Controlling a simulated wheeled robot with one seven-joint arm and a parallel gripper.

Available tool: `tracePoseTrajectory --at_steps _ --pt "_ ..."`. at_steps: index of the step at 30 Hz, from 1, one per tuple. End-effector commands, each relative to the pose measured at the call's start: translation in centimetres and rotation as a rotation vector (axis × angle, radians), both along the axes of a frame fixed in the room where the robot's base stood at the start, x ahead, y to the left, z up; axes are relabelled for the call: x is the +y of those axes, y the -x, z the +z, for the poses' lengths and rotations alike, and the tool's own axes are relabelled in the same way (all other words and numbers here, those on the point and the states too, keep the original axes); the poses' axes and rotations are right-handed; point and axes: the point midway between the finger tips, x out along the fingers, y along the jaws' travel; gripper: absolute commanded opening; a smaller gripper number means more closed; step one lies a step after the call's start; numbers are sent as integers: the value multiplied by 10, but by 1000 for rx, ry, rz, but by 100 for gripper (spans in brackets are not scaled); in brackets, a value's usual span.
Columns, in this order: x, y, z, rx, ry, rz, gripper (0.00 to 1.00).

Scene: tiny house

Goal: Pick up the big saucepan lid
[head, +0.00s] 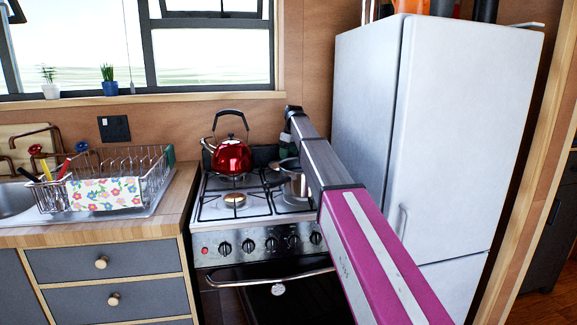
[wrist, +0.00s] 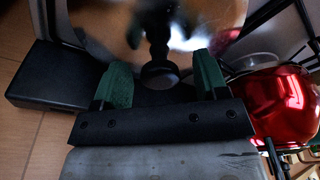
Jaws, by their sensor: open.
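The big saucepan lid (wrist: 105,28) is a shiny, reflective metal disc at the top of the wrist view. Its black knob (wrist: 161,74) lies between the two green fingers of my gripper (wrist: 159,72), with a gap on each side. My gripper is open and holds nothing. In the head view, a steel saucepan (head: 297,188) stands on the right side of the stove, partly hidden behind my arm. The lid cannot be made out clearly there.
A red kettle (head: 232,157) stands on the back left burner, and it also shows close to the right finger in the wrist view (wrist: 290,105). The fridge (head: 365,110) rises right of the stove (head: 255,243). A dish rack (head: 110,180) stands left.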

Motion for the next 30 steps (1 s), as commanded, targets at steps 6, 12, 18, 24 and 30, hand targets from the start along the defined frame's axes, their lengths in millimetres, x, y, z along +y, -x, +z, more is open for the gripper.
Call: tracePoseTrajectory --at_steps 6,12,18,24,30 --pt "1 0 -7 -1 0 0 67" --pt "1 0 -7 -1 1 0 28" --pt "1 0 -7 0 0 0 7" --pt "1 -1 -5 -1 0 0 7" --pt "1 -1 12 0 0 0 7"
